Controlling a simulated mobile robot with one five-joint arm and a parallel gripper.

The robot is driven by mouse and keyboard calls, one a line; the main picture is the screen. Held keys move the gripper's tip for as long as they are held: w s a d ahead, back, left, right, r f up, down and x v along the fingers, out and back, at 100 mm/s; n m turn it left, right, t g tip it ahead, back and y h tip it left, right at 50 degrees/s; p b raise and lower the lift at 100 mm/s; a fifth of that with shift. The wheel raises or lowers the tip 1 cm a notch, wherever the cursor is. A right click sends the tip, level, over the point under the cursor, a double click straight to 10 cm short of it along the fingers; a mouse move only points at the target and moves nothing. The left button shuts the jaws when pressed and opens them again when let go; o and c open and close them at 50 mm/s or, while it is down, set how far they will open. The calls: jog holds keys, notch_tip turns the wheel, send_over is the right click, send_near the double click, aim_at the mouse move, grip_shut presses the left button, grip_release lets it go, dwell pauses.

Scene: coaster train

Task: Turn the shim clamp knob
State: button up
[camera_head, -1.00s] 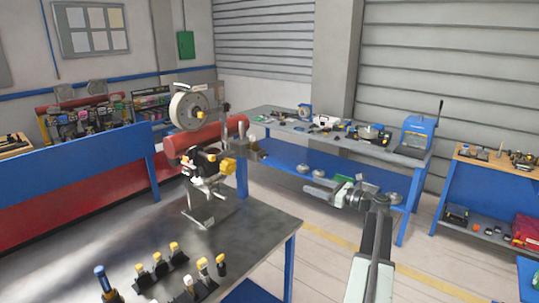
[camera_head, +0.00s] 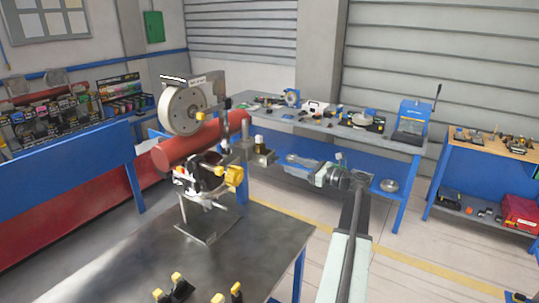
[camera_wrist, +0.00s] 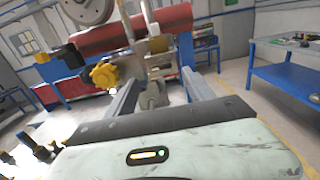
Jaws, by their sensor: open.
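A yellow lobed knob (camera_head: 234,176), which looks like the shim clamp knob, sits on the right side of a black and metal clamp fixture (camera_head: 205,178). The fixture stands upright on a metal post and base plate on the dark table. In the wrist view the knob (camera_wrist: 104,76) is left of centre, outside and left of my left finger. My gripper (camera_head: 292,164) is to the right of the knob in the head view, apart from it. Its two fingers (camera_wrist: 160,82) are spread wide, with nothing held between them.
A red cylinder (camera_head: 205,138) and a large grey reel (camera_head: 182,110) are behind the fixture. Yellow-topped tools (camera_head: 178,282) stand at the near edge of the dark table (camera_head: 130,262). A blue workbench (camera_head: 330,133) with equipment stands beyond my gripper. Open floor lies to the right.

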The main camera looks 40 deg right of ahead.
aim_at(277, 159)
jog(key=x, duration=0.8)
jog(key=shift+w+d, duration=0.1)
jog(key=shift+r, duration=0.1)
jog(key=shift+c, duration=0.3)
